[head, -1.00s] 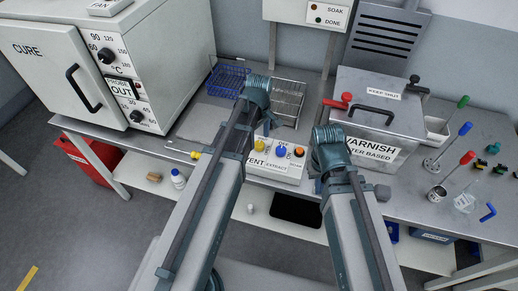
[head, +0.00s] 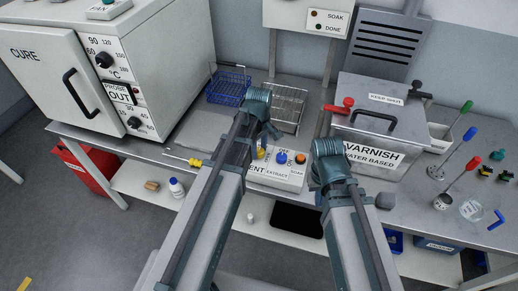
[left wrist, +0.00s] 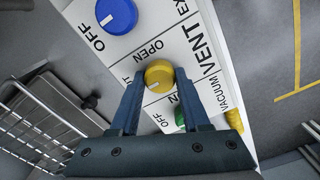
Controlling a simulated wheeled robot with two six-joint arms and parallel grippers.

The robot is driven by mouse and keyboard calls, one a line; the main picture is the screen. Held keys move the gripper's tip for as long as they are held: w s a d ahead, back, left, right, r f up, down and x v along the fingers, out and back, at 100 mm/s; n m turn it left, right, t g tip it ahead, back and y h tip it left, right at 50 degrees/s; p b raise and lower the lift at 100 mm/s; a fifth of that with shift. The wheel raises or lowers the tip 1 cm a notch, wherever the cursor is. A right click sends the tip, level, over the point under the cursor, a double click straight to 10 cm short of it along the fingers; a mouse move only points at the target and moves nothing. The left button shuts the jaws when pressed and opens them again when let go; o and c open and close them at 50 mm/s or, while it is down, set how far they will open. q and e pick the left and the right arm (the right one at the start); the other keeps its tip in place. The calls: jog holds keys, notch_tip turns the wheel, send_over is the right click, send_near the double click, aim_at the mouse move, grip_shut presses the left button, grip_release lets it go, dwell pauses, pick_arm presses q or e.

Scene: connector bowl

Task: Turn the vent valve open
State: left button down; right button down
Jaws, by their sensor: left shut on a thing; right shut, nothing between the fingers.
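The vent valve is a yellow knob (left wrist: 159,74) on the white control panel (left wrist: 205,75), beside the words VENT and OPEN. In the left wrist view, my left gripper (left wrist: 156,82) is shut on this knob, one finger on each side. A second label below the knob is partly hidden by the fingers. I cannot tell for sure which way the knob points. In the head view the knob (head: 261,153) is partly covered by my left gripper. My right gripper (head: 320,194) hangs at the panel's right side, mostly hidden behind its own wrist, and is apart from the knob.
A blue knob (left wrist: 116,14) and an orange knob (head: 300,158) sit on the same panel. Blue (head: 229,87) and metal (head: 288,107) wire baskets stand behind it. The varnish tank (head: 378,135) stands to the right, the cure oven (head: 105,75) to the left.

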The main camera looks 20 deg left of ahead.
dwell(0.3)
pick_arm(q)
jog(key=m, duration=0.8)
jog(key=shift+m, duration=0.3)
jog(key=m, duration=0.4)
jog(key=shift+m, duration=2.6)
jog(key=shift+c, duration=1.9)
grip_release()
